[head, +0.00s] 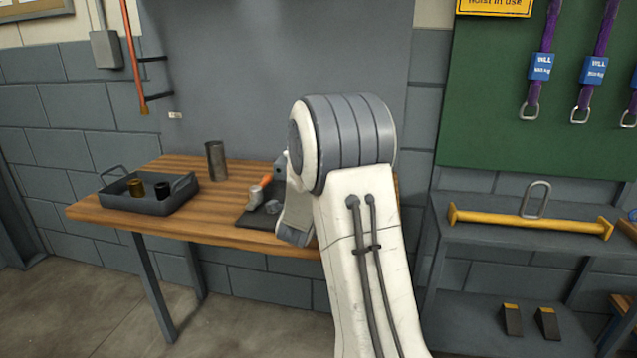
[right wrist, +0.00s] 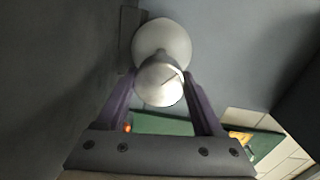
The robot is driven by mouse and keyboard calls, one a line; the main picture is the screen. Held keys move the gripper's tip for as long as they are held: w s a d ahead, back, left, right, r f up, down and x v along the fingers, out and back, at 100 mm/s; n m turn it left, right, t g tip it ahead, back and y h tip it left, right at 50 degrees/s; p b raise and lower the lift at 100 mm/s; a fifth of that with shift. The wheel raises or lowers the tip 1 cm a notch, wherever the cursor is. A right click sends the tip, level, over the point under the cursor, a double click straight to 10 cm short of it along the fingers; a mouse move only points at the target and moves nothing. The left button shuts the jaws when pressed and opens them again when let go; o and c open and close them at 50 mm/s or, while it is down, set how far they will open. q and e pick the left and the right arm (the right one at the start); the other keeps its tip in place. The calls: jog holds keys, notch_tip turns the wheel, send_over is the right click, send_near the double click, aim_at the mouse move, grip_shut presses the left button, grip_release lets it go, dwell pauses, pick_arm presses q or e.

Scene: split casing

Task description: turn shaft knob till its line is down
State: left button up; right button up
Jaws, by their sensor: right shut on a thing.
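In the right wrist view my right gripper (right wrist: 160,88) has its two purple-grey fingers shut on a pale silver round knob (right wrist: 158,90). A faint slanting mark shows near the knob's upper right; I cannot tell for sure that it is the line. A larger whitish rounded body (right wrist: 160,42) lies behind the knob. In the head view a light grey casing part (head: 254,198) stands on a dark mat (head: 248,219), with a small grey piece (head: 272,207) beside it. My right arm hides the right of the mat and most of the gripper. My left gripper is not in view.
On the wooden table (head: 120,215), a dark tray (head: 165,206) at the left holds a brass cylinder (head: 136,187) and a black cylinder (head: 162,189). A grey metal cylinder (head: 216,160) stands at the back. A small orange thing (head: 267,181) shows near the casing.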

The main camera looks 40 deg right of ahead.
jog(key=n, duration=0.5)
jog(key=shift+n+p, duration=0.3)
jog(key=n+p, duration=0.2)
jog(key=n, duration=0.4)
jog(key=shift+a, duration=0.1)
jog(key=n+p, duration=0.1)
jog(key=n, duration=0.2)
jog(key=shift+g+h+p, duration=0.3)
jog(key=shift+g+p, duration=0.05)
jog(key=shift+g, duration=0.05)
jog(key=n+p, duration=0.1)
jog(key=n, duration=0.3)
jog(key=shift+p, duration=0.4)
jog(key=n+p, duration=0.2)
jog(key=n, duration=0.2)
jog(key=shift+f+n+h+p, duration=0.15)
jog(key=shift+n+h+p, duration=0.2)
jog(key=shift+n, duration=0.75)
